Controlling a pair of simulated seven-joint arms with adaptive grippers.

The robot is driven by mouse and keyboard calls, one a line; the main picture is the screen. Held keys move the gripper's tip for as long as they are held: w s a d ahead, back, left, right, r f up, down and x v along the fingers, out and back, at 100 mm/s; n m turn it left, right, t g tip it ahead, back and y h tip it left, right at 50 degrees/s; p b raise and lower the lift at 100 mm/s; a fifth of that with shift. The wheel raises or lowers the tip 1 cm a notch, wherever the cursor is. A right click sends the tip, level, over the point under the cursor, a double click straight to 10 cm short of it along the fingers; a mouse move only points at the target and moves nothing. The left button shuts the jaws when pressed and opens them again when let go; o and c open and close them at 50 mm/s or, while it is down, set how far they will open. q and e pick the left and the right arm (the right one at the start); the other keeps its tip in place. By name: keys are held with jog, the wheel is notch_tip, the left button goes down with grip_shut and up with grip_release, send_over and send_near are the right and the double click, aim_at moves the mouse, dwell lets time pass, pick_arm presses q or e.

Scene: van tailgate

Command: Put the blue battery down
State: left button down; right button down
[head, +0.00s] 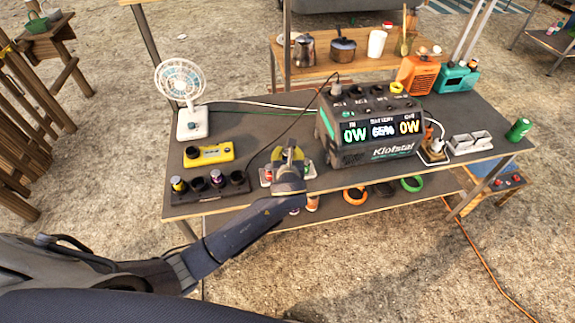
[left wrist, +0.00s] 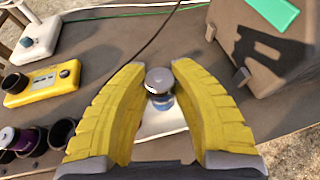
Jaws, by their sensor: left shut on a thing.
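My left gripper (head: 289,157) is over the middle of the dark table, near its front edge. Its yellow fingers (left wrist: 160,92) are closed around a small upright cylinder with a silver top and a blue side, the blue battery (left wrist: 160,82). In the head view the gripper hides most of it. A white pad or tray (left wrist: 165,122) lies beneath; I cannot tell whether the battery touches it. Red and green items (head: 267,175) show beside the gripper there. My right gripper is not in view.
Left of the gripper stands a black rack of cups (head: 210,187) with a purple-sided battery (left wrist: 8,138). A yellow device (head: 208,155) and a white fan (head: 192,122) are behind it. A large power station (head: 370,130) stands close on the right. A dark cable crosses the table behind.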

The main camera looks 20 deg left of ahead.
pick_arm(q)
jog(key=shift+f, duration=2.85)
jog(key=shift+f, duration=0.1)
jog(key=c, duration=1.4)
grip_release()
jog(key=shift+c, duration=0.2)
jog(key=shift+r, duration=0.2)
jog(key=v, duration=1.2)
jog(key=shift+f, duration=0.1)
